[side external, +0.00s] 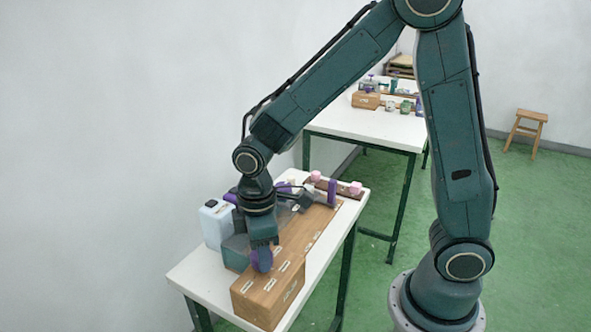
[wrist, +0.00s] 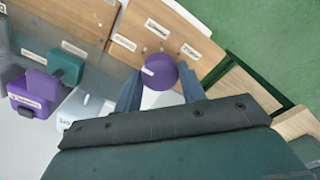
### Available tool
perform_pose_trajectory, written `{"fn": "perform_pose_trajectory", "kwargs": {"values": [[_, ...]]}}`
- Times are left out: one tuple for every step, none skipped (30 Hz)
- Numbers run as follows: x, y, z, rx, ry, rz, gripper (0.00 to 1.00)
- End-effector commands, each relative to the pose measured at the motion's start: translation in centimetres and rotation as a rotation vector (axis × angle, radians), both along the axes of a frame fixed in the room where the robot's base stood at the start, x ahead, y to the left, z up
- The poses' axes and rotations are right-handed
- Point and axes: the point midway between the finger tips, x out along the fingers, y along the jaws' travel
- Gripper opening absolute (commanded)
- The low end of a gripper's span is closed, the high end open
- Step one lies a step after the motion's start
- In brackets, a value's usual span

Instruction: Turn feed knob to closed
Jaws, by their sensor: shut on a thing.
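The purple round knob (wrist: 161,70) with a short white mark shows in the wrist view between my gripper's two blue-grey fingers (wrist: 160,88). The mark lies on the knob's left side. My gripper is shut on the knob. In the side view my gripper (side external: 262,240) points down at the wooden panel box (side external: 262,301), with the purple knob (side external: 261,262) at its fingertips. The wooden panel (wrist: 138,42) carries several small white labels around the knob, too small to read. I cannot tell which label means closed.
A pale blue container (side external: 215,225) stands left of my wrist. The wrist view shows a purple labelled block (wrist: 33,92) and a green block (wrist: 66,66) to the left. Pink-topped items (side external: 355,187) lie at the table's far end. The white table (side external: 208,277) has bare room at front left.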

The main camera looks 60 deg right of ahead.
Motion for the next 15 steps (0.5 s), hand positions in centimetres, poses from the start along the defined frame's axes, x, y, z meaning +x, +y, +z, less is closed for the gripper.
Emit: {"fn": "perform_pose_trajectory", "kwargs": {"values": [[0.1,0.08,0.05,0.002,-0.004,0.003,0.17],[0.1,0.08,0.05,0.002,-0.004,0.003,0.17],[0.1,0.08,0.05,0.002,-0.004,0.003,0.17],[0.1,0.08,0.05,0.002,-0.004,0.003,0.17],[0.1,0.08,0.05,0.002,-0.004,0.003,0.17],[0.1,0.08,0.05,0.002,-0.004,0.003,0.17],[0.1,0.08,0.05,0.002,-0.004,0.002,0.44],[0.1,0.07,0.05,0.002,-0.004,0.002,0.5],[0.08,0.07,0.04,0.002,-0.004,0.002,0.58],[0.08,0.06,0.04,0.001,-0.003,0.002,0.62],[0.07,0.06,0.04,0.001,-0.003,0.001,0.62],[0.06,0.05,0.03,0.001,-0.003,0.001,0.62],[0.05,0.05,0.03,0.001,-0.002,0.001,0.62],[0.04,0.04,0.03,0.001,-0.002,0.001,0.62],[0.04,0.04,0.02,0.001,-0.001,0.0,0.62]]}}
